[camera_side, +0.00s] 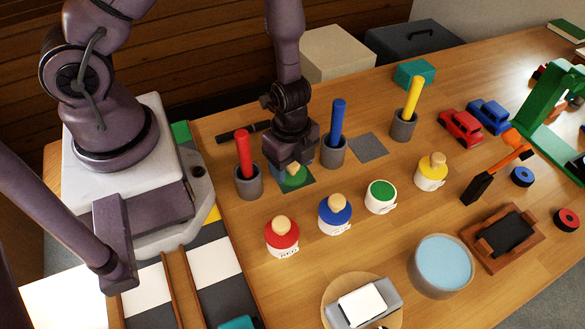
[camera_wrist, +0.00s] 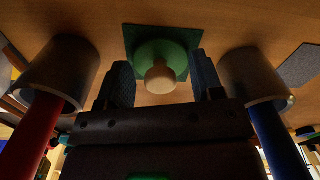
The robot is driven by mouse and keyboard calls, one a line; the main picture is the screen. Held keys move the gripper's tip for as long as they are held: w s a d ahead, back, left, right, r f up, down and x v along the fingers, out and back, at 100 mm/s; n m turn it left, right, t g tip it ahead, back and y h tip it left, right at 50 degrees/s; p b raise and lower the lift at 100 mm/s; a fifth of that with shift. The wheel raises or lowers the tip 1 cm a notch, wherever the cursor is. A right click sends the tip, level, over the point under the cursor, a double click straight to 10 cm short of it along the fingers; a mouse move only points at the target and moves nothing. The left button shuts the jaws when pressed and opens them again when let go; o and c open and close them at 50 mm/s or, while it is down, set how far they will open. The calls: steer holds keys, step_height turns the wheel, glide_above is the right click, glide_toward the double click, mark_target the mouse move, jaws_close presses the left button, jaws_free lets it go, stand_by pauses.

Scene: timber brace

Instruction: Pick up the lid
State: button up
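The green lid (camera_side: 293,181) with a pale wooden knob lies on a dark square pad (camera_side: 306,180) between the red-handled and blue-handled cups. In the wrist view the green lid (camera_wrist: 172,50) sits on a green-looking square, with its knob (camera_wrist: 160,77) pointing toward me. My gripper (camera_side: 292,170) is right over the lid in the side view and partly hides it. In the wrist view my gripper (camera_wrist: 160,85) has its two fingers apart, one on each side of the knob. The green paint jar (camera_side: 381,195) stands without a lid.
Grey cups with a red handle (camera_side: 244,155) and a blue handle (camera_side: 337,120) stand close on either side of my gripper. Red (camera_side: 282,238), blue (camera_side: 335,215) and yellow (camera_side: 431,172) lidded jars stand in front. An empty grey pad (camera_side: 368,147) lies to the right.

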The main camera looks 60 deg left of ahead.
steer(key=c, duration=0.9)
steer(key=shift+r, duration=0.1)
steer(key=shift+c, duration=0.2)
